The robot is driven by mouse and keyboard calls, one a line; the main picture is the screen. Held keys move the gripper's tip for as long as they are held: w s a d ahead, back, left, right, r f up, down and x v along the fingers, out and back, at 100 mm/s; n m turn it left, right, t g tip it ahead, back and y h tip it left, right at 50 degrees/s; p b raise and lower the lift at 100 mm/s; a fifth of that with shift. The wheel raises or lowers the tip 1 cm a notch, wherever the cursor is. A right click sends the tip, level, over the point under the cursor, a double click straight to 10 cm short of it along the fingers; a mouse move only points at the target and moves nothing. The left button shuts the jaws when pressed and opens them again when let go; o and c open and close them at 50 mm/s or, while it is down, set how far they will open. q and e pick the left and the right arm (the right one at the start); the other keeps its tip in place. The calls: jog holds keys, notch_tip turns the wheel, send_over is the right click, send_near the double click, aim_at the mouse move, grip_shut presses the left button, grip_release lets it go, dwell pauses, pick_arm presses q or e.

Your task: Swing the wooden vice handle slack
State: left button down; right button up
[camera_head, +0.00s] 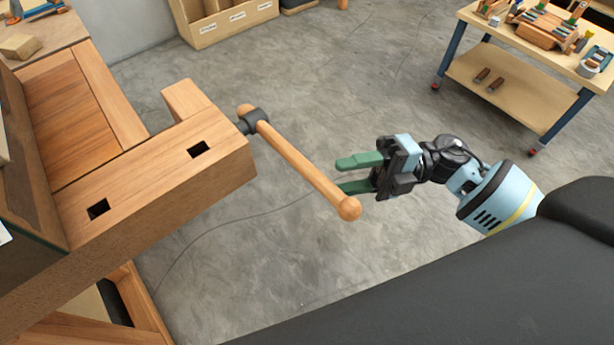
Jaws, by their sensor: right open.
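The wooden vice handle (303,163) is a round bar with a ball at each end. It passes through a dark metal hub (253,120) at the end of the wooden workbench (165,172). It slants from the upper left to a near ball end at the lower right. My right gripper (346,174) is open, with green fingers spread, to the right of the handle's near half. The lower finger is partly hidden behind the handle. I cannot tell whether it touches the handle. My left gripper is not in view.
A wheeled cart (507,87) with tools and wooden parts stands at the upper right. A wooden bin (228,22) with labels stands at the top. The grey concrete floor between them is mostly clear, with a thin cable across it.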

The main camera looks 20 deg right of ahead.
aim_at(311, 183)
jog(key=a, duration=0.4)
jog(key=a+r+p, duration=0.1)
jog(key=a, duration=0.1)
jog(key=shift+w+a+r, duration=0.1)
jog(key=shift+w+a, duration=0.15)
jog(key=shift+a, duration=0.15)
grip_shut()
